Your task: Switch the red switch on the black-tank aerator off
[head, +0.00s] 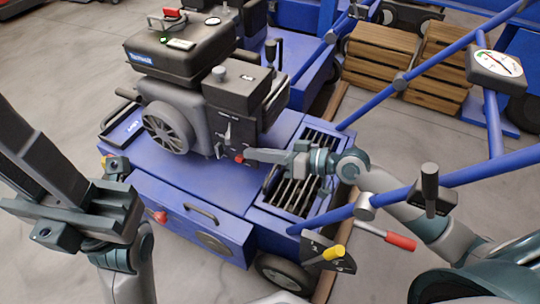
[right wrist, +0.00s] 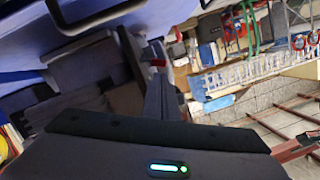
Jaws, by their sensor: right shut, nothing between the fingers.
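The black-tank aerator has a black tank (head: 180,50) on a dark engine and a blue body (head: 215,185). Its small red switch (head: 239,158) is low on the engine's control side. My right gripper (head: 250,155) is shut and empty, reaching in from the right with its tips at the switch. I cannot tell whether they touch it. In the right wrist view a small red part (right wrist: 158,63), apparently the switch, shows by the fingertips (right wrist: 156,75). The switch's position is too small to read. My left gripper (head: 35,150) is at the left, away from the aerator; its jaw opening is unclear.
Blue handle bars (head: 440,185) cross over my right arm, with a gauge (head: 495,68) on them. A red-gripped lever (head: 400,241) and a yellow-gripped lever (head: 333,252) stand near it. Wooden crates (head: 380,55) and another blue machine are behind. Floor at the left is clear.

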